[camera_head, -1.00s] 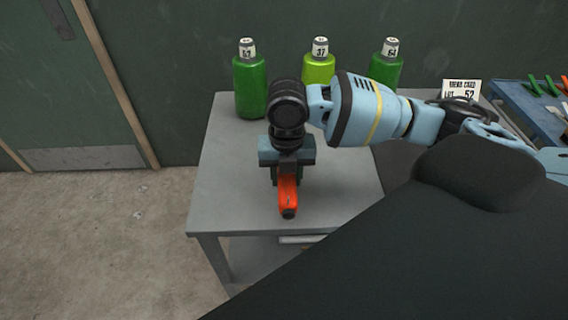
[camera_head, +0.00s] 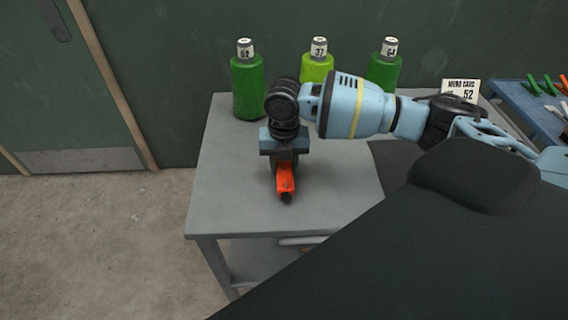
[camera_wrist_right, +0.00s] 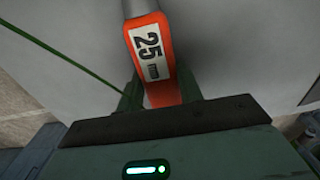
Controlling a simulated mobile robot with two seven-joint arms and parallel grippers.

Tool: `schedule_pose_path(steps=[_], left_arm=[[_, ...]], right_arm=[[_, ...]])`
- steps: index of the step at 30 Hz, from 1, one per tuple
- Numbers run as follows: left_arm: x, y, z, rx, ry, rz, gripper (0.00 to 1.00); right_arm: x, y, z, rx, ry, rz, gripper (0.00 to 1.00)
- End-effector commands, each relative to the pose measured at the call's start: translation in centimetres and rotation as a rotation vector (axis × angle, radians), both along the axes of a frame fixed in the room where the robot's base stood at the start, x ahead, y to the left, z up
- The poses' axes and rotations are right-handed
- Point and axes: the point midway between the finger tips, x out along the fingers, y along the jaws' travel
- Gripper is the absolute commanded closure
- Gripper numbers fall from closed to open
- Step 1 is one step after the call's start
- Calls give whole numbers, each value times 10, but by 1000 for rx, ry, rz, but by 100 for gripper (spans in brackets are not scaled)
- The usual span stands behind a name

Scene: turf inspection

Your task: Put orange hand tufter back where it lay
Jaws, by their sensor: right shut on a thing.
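The orange hand tufter (camera_head: 285,183) is in my right gripper (camera_head: 284,168), over the left part of the grey table (camera_head: 225,190). In the right wrist view the tufter (camera_wrist_right: 151,58) shows a white label reading 25 mm, and it sits between the fingers of my right gripper (camera_wrist_right: 160,97). The gripper is shut on it. I cannot tell whether the tufter touches the table top. My left gripper is not in view.
Green bottles 62 (camera_head: 248,86), 37 (camera_head: 318,70) and 64 (camera_head: 385,70) stand along the table's back. The table's left front is clear.

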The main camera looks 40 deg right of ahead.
Motion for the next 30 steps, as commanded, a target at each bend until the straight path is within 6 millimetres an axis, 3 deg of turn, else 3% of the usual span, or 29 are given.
schedule_pose_path(steps=[12,13,17,26,30], left_arm=[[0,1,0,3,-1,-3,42],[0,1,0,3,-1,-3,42],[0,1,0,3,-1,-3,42],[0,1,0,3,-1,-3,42],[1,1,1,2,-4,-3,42]], right_arm=[[0,0,-4,1,-2,0,100],[0,0,-5,0,-1,0,60],[0,0,-5,0,-1,0,43],[0,0,-4,0,-1,1,42],[1,1,7,1,-4,1,42]])
